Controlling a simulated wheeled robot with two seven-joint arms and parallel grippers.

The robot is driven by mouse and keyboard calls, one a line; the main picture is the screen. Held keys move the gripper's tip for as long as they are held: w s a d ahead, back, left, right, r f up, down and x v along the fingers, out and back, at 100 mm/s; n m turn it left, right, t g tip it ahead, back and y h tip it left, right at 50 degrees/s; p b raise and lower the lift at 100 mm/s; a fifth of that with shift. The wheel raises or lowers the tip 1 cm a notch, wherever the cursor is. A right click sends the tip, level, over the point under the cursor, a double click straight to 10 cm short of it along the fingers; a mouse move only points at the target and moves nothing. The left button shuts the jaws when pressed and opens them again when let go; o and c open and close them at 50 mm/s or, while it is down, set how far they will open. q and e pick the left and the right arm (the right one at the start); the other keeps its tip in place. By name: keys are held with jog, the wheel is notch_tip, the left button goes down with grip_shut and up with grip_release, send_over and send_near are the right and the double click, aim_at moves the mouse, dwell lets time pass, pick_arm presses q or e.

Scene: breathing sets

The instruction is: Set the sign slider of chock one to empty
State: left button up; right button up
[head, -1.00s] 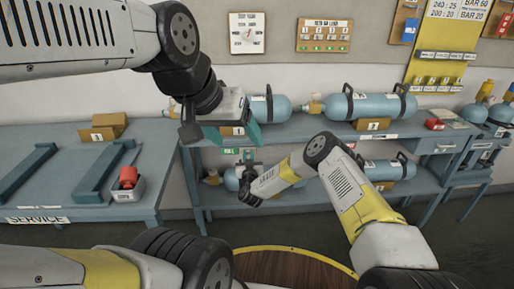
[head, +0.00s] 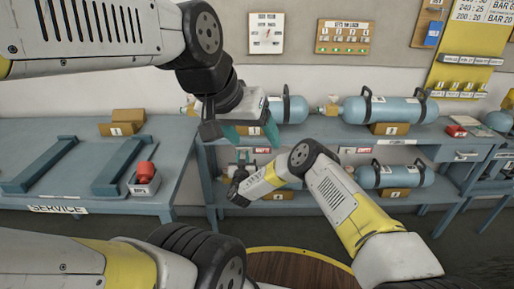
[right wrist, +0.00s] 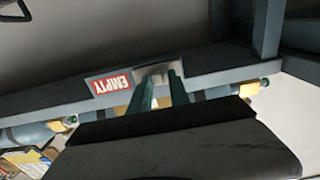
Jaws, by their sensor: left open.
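Chock one (head: 255,131) is a tan block on the upper shelf of the rack, under a blue cylinder. On the shelf edge below it, the red EMPTY sign (right wrist: 111,83) shows upside down in the right wrist view. Beside it is the pale metal slider plate (right wrist: 157,72). My right gripper (right wrist: 159,84) has its two teal fingers at this plate; whether they grip it is unclear. In the head view my right gripper (head: 243,160) is below chock one. My left gripper (head: 252,128) is open, its teal fingers in front of chock one in the picture.
Chock two (head: 390,129) holds another cylinder (head: 390,110) further right. A lower shelf with more cylinders lies under the upper one. A service bench (head: 90,215) with a red item (head: 146,172) stands at left.

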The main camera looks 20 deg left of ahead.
jog(key=shift+o, duration=1.2)
jog(key=shift+a, duration=0.1)
jog(key=shift+s, duration=0.15)
jog(key=v, duration=0.7)
jog(key=shift+s, duration=0.3)
jog(key=shift+r, duration=0.1)
